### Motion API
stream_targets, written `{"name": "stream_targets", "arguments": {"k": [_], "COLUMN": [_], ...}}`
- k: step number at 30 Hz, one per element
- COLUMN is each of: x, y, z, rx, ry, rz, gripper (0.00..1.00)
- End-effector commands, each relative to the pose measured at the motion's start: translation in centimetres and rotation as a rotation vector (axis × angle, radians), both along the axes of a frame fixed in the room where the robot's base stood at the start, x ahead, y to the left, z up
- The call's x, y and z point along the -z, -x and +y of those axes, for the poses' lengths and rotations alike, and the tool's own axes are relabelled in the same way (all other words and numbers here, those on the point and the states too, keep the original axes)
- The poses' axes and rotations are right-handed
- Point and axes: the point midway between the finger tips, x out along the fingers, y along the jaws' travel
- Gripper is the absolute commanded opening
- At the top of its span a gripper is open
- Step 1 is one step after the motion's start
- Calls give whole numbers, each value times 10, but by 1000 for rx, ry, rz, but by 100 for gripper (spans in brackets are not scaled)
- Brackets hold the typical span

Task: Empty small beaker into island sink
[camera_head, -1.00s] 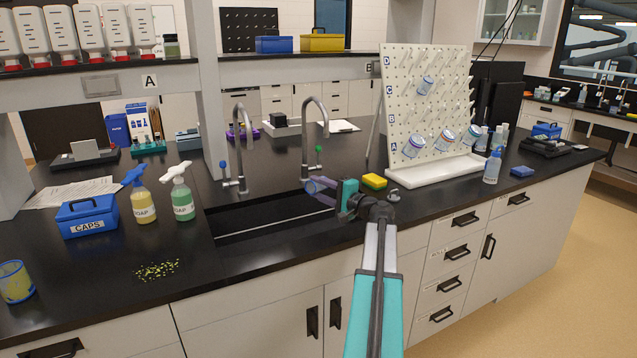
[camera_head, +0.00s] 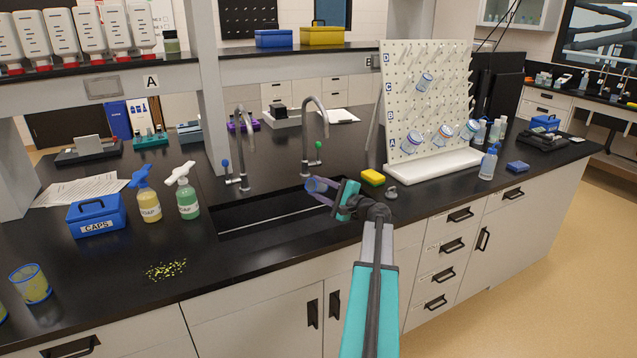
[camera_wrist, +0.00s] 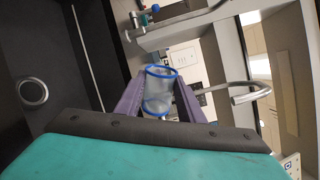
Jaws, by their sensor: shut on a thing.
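My gripper (camera_head: 318,190) is shut on a small clear beaker with blue rims (camera_head: 315,185), held above the right end of the black island sink (camera_head: 270,224). In the wrist view the beaker (camera_wrist: 159,92) sits between the two purple fingers (camera_wrist: 160,100). It looks tilted in the head view. I cannot tell whether anything is inside it. The sink's round drain (camera_wrist: 33,92) shows at the left of the wrist view. Two curved taps stand behind the sink, one with a blue knob (camera_head: 241,150) and one with a green knob (camera_head: 308,140).
A yellow sponge (camera_head: 373,177) and a pegboard rack (camera_head: 400,110) with several beakers stand to the right. Soap bottles (camera_head: 148,203), (camera_head: 188,198) and a blue CAPS box (camera_head: 96,216) stand left. Yellow bits (camera_head: 165,270) lie on the counter near a yellowish beaker (camera_head: 31,284).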

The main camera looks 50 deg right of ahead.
Motion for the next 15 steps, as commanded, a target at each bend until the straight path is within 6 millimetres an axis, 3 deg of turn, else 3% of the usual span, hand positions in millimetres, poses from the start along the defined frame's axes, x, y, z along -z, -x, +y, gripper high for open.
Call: {"name": "stream_targets", "arguments": {"k": [15], "x": [-4], "y": [0], "z": [-1], "rx": [-1], "ry": [-235], "rz": [-7], "gripper": [13]}}
